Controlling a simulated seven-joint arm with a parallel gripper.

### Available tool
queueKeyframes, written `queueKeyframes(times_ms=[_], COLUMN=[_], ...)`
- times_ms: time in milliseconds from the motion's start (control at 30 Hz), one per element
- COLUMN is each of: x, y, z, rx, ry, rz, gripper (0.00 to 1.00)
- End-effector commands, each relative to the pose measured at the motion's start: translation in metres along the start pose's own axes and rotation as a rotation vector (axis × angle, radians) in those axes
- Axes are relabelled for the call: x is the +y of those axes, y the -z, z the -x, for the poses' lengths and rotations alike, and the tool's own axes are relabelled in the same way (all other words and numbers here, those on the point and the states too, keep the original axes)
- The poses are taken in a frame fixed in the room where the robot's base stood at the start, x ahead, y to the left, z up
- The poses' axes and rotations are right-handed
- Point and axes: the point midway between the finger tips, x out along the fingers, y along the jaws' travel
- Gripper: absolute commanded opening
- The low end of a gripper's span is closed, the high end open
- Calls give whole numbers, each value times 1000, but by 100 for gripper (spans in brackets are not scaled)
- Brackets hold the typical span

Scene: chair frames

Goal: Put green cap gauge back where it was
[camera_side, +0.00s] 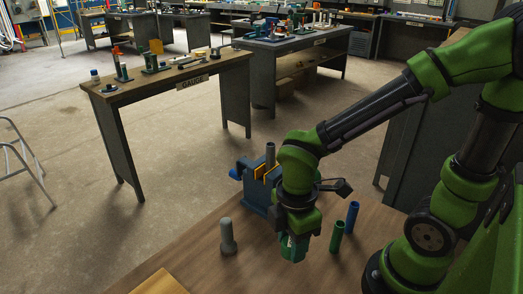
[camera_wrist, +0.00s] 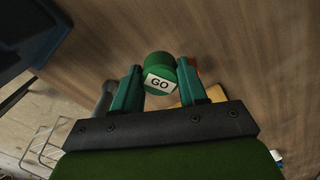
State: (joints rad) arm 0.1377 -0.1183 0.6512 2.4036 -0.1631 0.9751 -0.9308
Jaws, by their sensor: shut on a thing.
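The green cap gauge (camera_wrist: 158,70) has a white label reading "GO" and sits between the two fingers of my gripper (camera_wrist: 160,88) in the wrist view. My gripper is shut on it. In the side view my gripper (camera_side: 292,247) points down over the near wooden table. The gauge is mostly hidden there behind the fingers and wrist. I cannot tell whether it touches the table.
A grey bolt-like part (camera_side: 227,237) stands left of my gripper. A green tube (camera_side: 337,236) and a blue tube (camera_side: 352,216) stand to its right. A blue-grey vise (camera_side: 258,188) holding a grey cylinder (camera_side: 270,155) is behind. A "GAUGE" table (camera_side: 150,92) stands farther back.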

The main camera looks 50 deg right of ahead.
Motion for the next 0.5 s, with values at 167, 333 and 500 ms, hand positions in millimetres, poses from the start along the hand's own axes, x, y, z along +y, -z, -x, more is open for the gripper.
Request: queueKeyframes(times_ms=[167,333,500], x=[-14,-11,-11], y=[-6,-4,-3], z=[-20,-32,-54], rx=[1,-3,-1], ry=[1,5,4], rz=[246,316,318], gripper=[0,0,0])
